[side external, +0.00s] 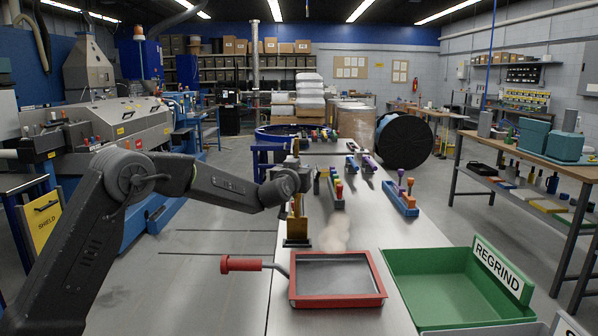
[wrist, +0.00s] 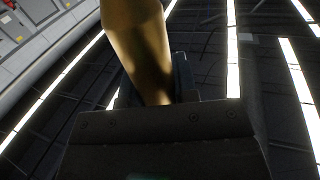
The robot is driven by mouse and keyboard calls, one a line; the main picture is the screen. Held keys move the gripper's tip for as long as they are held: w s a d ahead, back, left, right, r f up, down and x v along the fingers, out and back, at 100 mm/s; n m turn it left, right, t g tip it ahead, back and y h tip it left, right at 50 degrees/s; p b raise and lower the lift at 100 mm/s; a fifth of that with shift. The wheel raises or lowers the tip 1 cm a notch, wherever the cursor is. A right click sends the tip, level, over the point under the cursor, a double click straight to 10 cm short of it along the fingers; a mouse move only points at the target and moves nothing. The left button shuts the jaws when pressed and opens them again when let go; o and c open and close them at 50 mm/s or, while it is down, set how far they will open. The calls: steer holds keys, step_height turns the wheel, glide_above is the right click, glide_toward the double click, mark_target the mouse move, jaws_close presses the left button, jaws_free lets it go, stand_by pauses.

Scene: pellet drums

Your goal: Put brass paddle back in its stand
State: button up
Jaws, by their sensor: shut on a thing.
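The brass paddle (side external: 297,229) hangs upright below my gripper (side external: 293,182) in the side view, over the near left of the steel bench. Its flat brass part reaches down to a dark block (side external: 297,243), which looks like the stand. I cannot tell whether the paddle sits inside that block, touches it or is just in front of it. My gripper is shut on the paddle. In the wrist view a brass-coloured shaft (wrist: 142,50) rises from behind the dark gripper body, and the fingertips are mostly hidden.
A red-framed tray (side external: 337,302) with a red handle (side external: 240,264) lies in front. A green REGRIND tray (side external: 395,268) is to its right. Blue racks (side external: 400,200) with coloured pieces stand further back. A pale hazy patch (side external: 334,234) lies right of the dark block.

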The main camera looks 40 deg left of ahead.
mark_target(299, 195)
step_height(299, 195, down, 7)
steer(key=shift+r, duration=0.2)
stand_by(2.3)
steer(key=o, duration=1)
steer(key=shift+f, duration=0.1)
steer(key=v, duration=1.2)
